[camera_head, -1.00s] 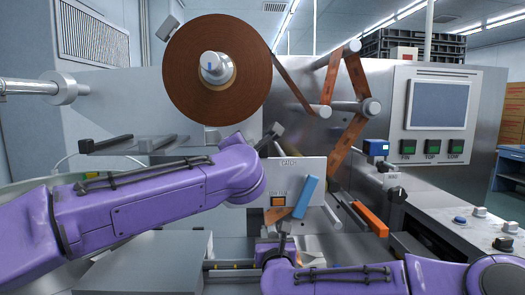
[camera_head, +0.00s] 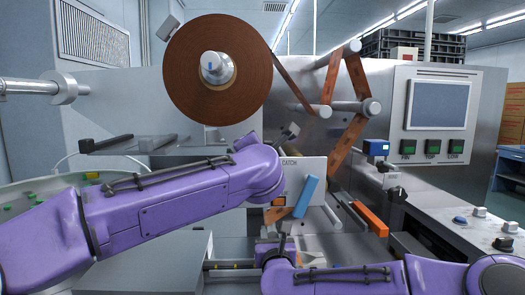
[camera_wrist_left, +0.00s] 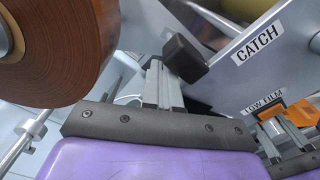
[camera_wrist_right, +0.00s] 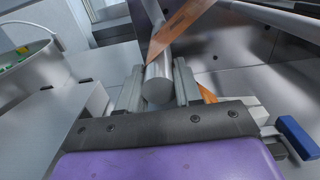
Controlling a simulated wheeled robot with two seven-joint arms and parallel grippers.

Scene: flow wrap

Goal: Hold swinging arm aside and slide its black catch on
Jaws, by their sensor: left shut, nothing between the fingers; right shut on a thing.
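In the left wrist view the black catch (camera_wrist_left: 185,57) is a small dark block against the grey plate lettered CATCH (camera_wrist_left: 225,85). My left gripper (camera_wrist_left: 163,80) is shut and empty, its fingertips right beside the block; I cannot tell whether they touch. In the head view my left gripper (camera_head: 286,132) is at the plate's top edge, and my left forearm hides part of the plate. In the right wrist view my right gripper is shut on a metal roller (camera_wrist_right: 158,86), with orange film (camera_wrist_right: 180,28) running over it. The rest of the swinging arm is hidden.
The brown film reel (camera_head: 195,95) stands just above my left forearm. Film runs over several rollers (camera_head: 345,107) to the right. A blue bar (camera_head: 306,197) and an orange bar (camera_head: 370,219) stick out nearby. The control panel (camera_head: 440,105) is at right.

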